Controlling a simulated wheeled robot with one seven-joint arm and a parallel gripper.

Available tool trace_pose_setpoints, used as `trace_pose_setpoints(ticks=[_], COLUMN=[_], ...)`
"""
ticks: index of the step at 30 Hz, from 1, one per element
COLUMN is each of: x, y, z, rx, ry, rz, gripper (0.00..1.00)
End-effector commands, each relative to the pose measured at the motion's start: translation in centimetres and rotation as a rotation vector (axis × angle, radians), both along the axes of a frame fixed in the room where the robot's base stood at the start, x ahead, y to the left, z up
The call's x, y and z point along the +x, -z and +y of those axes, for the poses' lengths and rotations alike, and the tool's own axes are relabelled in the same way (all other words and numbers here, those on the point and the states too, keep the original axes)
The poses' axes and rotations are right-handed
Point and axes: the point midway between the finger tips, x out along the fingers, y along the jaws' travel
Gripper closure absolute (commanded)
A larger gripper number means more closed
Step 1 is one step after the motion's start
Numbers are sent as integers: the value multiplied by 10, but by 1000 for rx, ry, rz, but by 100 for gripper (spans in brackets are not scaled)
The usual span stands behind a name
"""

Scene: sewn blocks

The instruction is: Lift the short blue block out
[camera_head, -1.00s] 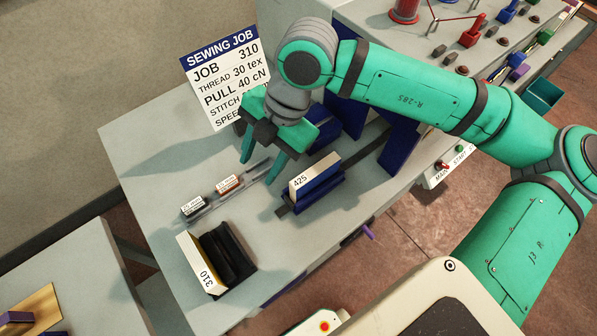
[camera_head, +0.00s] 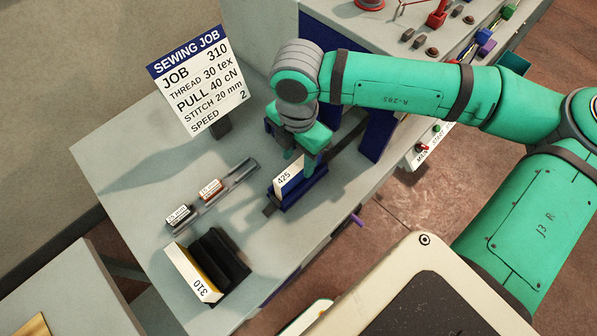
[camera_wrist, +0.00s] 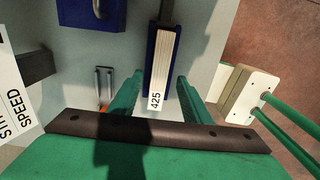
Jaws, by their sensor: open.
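My gripper (camera_head: 299,160) is over the block's far end in the head view. In the wrist view my gripper (camera_wrist: 160,76) is open, with one green finger on each side of the block. I cannot tell whether either finger touches it. The arm partly hides the block's far end.
A black holder (camera_head: 220,257) with a pale block marked 310 (camera_head: 191,273) stands nearer. The job sign (camera_head: 202,80) stands behind. Blue machine uprights (camera_head: 380,135) stand right of the gripper.

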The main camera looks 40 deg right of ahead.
Motion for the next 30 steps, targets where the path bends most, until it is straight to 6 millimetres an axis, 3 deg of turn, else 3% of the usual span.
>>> trace_pose_setpoints(ticks=[9,18,20,24,30], x=[0,1,1,1,1], y=[41,46,46,46,46], z=[-2,-2,-2,-1,-1], rx=[3,1,2,2,1], ry=[8,6,5,4,3], rz=[2,1,1,1,0], gripper=[56,56,66,99,100])
